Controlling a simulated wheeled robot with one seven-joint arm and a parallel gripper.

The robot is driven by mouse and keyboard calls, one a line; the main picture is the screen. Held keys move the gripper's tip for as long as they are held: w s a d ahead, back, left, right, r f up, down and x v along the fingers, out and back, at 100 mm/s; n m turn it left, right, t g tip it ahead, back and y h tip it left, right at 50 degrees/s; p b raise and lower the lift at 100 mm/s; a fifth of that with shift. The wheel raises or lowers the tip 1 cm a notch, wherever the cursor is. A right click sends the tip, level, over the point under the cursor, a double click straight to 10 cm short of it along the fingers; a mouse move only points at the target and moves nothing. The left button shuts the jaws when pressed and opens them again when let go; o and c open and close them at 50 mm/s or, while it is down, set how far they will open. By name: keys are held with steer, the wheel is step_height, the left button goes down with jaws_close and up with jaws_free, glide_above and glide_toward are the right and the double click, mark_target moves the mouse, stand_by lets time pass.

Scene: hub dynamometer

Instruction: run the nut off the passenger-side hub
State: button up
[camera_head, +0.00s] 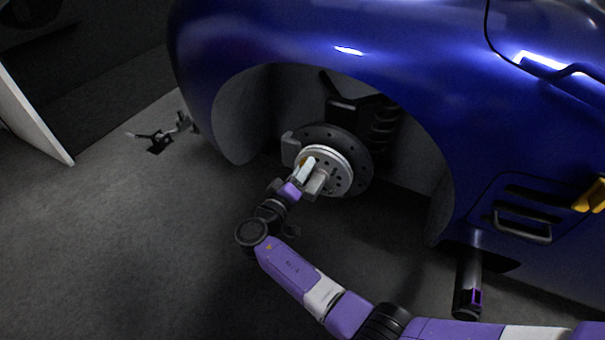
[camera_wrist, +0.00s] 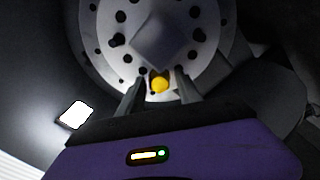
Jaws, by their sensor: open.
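The hub (camera_head: 342,181) is a pale, round, drilled disc inside the blue car's open wheel arch, in front of a dark brake disc (camera_head: 361,152). It fills the upper part of the wrist view (camera_wrist: 105,30), with dark holes and studs and a square grey block (camera_wrist: 162,38) at its middle. A yellow nut (camera_wrist: 159,85) shows just below that block. My gripper (camera_wrist: 160,76) is open, with one finger on each side of the nut; I cannot tell whether they touch it. In the head view my gripper (camera_head: 312,176) is at the hub face and hides part of it.
The blue fender (camera_head: 300,50) arches over the hub, with a coil spring (camera_head: 384,125) behind. A small dark stand-like object (camera_head: 158,140) is on the floor at left. A yellow object (camera_head: 592,196) is at the right edge. The floor (camera_head: 120,240) at lower left is clear.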

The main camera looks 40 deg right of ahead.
steer(key=shift+m, duration=7.1)
